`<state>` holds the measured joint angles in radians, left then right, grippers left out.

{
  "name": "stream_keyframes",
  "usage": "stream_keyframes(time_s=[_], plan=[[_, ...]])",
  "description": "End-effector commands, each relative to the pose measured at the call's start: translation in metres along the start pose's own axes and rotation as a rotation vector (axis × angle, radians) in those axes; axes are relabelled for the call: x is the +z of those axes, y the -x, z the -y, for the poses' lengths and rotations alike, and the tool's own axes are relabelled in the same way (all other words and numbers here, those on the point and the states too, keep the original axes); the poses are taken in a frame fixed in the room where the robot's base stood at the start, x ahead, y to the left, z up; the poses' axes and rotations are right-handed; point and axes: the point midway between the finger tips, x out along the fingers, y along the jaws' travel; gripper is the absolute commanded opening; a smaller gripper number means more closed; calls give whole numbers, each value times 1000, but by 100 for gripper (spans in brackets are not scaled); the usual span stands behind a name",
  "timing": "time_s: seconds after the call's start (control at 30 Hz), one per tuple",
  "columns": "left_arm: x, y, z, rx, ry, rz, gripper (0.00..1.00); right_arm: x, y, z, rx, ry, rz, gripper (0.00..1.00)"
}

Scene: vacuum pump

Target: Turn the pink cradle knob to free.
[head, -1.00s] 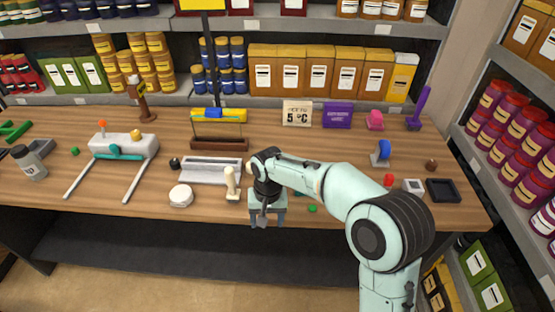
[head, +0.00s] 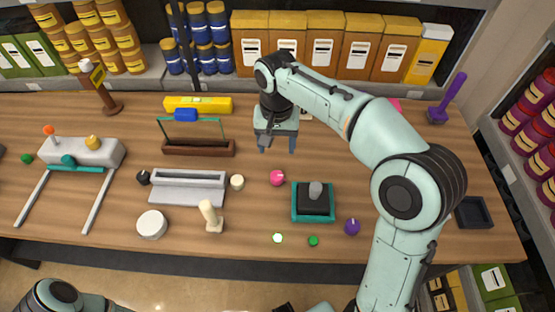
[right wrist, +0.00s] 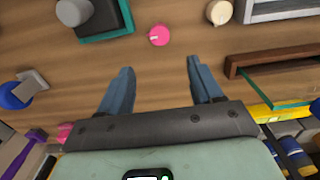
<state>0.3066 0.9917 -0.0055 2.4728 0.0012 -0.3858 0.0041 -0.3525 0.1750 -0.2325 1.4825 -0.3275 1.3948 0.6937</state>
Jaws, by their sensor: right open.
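The pink cradle knob (head: 277,178) is a small round knob with a pale mark, on the wooden table left of a teal-edged tray with a dark block (head: 314,203). In the right wrist view the knob (right wrist: 159,35) lies beyond the fingertips, its pale mark toward the left. My right gripper (head: 277,148) is open and empty, behind the knob and apart from it, its fingers pointing down. In the right wrist view its two fingers (right wrist: 159,66) are wide apart. My left gripper is not in view; only part of my left arm shows at the bottom left.
A cream knob (head: 237,182), a cream peg (head: 210,216) and a grey tray (head: 187,190) stand left of the pink knob. A brown-based glass stand (head: 198,147) is left of my right gripper. A purple knob (head: 352,227) and green buttons (head: 313,240) are near the front edge.

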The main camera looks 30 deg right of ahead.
Motion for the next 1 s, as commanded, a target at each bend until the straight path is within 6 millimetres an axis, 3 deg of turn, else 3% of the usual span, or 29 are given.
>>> stream_keyframes(time_s=[0.17,0.5,0.7,1.0], plan=[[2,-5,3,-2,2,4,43,1,-18,-1,3,0,4,65],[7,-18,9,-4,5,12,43,1,-88,-1,4,1,5,65],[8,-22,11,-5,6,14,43,1,-120,-1,3,1,3,65],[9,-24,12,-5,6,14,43,0,-134,0,0,0,0,65]])
